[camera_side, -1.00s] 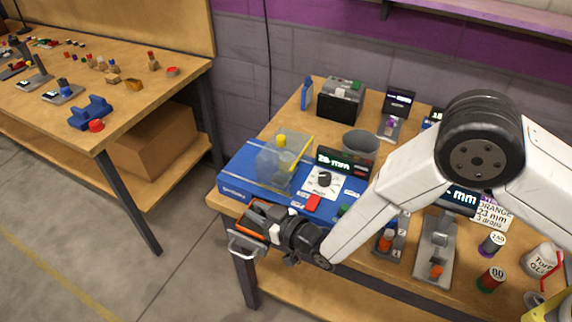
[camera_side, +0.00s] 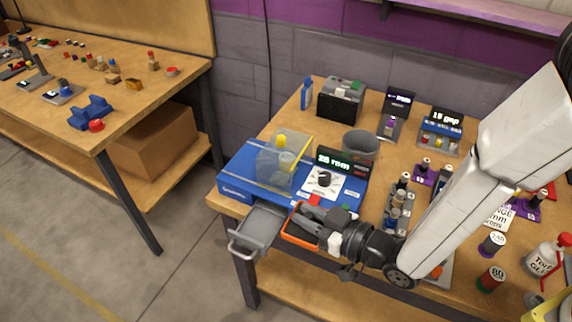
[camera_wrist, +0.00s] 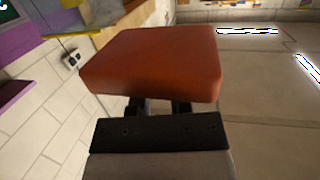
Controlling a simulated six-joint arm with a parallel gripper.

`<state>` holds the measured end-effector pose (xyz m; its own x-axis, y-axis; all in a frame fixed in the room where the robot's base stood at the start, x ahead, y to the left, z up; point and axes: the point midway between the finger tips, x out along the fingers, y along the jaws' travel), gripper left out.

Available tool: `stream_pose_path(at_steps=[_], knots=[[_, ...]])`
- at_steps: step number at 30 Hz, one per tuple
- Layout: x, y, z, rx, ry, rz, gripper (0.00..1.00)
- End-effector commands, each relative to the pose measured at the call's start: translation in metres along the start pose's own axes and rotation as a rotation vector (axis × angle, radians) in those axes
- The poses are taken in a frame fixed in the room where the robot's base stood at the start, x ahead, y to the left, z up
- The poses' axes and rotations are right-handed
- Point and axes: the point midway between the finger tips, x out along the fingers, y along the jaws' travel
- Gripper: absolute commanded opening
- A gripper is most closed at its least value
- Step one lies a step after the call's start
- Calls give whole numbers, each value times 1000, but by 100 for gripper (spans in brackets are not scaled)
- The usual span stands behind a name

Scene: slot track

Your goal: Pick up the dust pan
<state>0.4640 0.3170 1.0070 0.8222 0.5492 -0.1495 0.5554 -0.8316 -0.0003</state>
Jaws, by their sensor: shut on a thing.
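My gripper (camera_side: 312,224) is low over the front edge of the workbench, just right of a pulled-out grey pan or drawer. It is shut on an orange-red piece (camera_side: 299,240), a broad flat shape that fills much of the wrist view (camera_wrist: 150,62). The piece hides my fingertips there. I cannot tell whether this piece is the dust pan. The grey pan (camera_side: 262,224) with a pale handle (camera_side: 240,249) sticks out from the front of the blue machine (camera_side: 236,186), beyond the bench edge. Its inside looks empty.
The blue machine carries a clear guard (camera_side: 285,163), a dial (camera_side: 324,180) and a display (camera_side: 343,165). A grey cup (camera_side: 361,144) stands behind. Small bottles and tool holders crowd the bench's right side. Open floor lies left of the bench, before a second table (camera_side: 135,125).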

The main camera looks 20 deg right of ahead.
Motion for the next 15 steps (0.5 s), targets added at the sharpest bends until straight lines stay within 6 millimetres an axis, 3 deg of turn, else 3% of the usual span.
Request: stream_pose_path(at_steps=[6, 15], knots=[[-13, 0, -4, 0, 1, 0, 0], [-16, 0, -4, 0, 0, 0, 0]])
